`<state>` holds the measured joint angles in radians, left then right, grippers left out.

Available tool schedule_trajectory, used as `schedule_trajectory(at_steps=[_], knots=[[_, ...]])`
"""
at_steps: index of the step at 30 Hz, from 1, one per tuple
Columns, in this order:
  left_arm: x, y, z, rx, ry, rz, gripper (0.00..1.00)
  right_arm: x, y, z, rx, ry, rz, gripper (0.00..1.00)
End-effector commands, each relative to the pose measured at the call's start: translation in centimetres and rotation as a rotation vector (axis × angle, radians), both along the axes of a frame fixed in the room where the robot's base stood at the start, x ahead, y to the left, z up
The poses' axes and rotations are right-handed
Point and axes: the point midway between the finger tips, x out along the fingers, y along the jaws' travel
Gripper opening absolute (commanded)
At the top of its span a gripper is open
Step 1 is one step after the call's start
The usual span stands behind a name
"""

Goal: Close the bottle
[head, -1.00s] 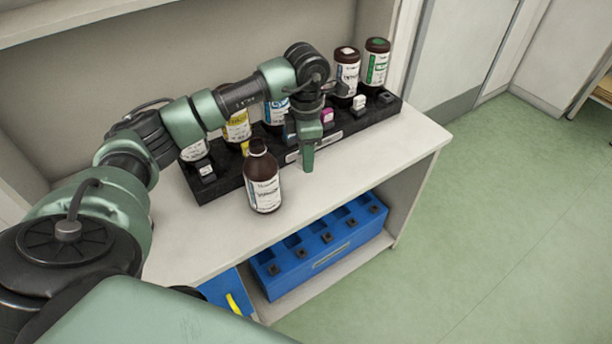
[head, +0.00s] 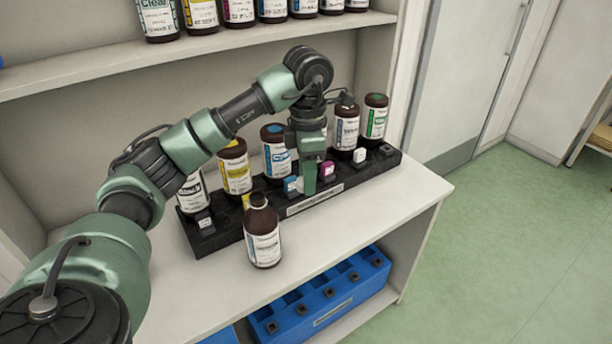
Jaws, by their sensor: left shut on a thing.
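A brown bottle (head: 262,236) with a white label stands upright on the white counter, in front of the black rack. Its narrow dark neck shows at the top; I cannot tell from here whether a cap sits on it. My left gripper (head: 310,186) points down to the right of this bottle, in front of the rack and apart from the bottle. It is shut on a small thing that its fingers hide. No loose cap is clearly visible. My right gripper is out of view.
The black rack (head: 221,237) holds several brown bottles, with small coloured blocks along its front. More bottles stand on the upper shelf (head: 60,72). A blue crate (head: 335,309) sits below the counter. The counter (head: 385,212) is clear to the right.

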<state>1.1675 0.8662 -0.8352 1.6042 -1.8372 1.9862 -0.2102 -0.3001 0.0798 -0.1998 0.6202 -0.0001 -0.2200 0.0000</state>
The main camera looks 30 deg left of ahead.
Motion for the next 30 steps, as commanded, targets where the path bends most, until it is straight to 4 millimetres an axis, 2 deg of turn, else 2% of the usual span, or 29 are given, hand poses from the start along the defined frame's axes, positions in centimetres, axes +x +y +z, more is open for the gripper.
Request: schedule_trajectory(at_steps=[2, 5, 8, 11, 15, 18, 21, 25, 30], knots=[[-0.2, -0.4, -0.2, 0.0, 0.0, -0.057, 0.0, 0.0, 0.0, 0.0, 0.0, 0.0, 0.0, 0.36], [-0.9, -1.6, -0.6, 0.002, 0.001, -0.238, 0.0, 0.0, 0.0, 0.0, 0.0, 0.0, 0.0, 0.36], [-2.2, -3.7, -1.5, 0.002, 0.0, -0.543, 0.0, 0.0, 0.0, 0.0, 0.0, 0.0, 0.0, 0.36], [-4.2, -6.2, -2.6, 0.002, 0.001, -0.926, 0.0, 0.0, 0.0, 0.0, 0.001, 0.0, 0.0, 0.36], [-7.8, -9.3, -4.2, 0.0, 0.002, -1.465, 0.0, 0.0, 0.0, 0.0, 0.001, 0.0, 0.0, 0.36], [-10.4, -11.1, -5.2, 0.0, 0.001, -1.8, 0.0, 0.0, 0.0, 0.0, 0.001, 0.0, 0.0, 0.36], [-12.6, -12.3, -5.9, 0.0, 0.001, -2.06, 0.0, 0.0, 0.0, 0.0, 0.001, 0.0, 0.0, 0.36], [-14.5, -13.2, -6.5, 0.0, 0.0, -2.27, 0.0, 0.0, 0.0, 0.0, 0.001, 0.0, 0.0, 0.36], [-15.2, -13.5, -6.6, 0.0, 0.0, -2.351, 0.0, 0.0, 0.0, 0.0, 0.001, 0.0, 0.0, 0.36]])
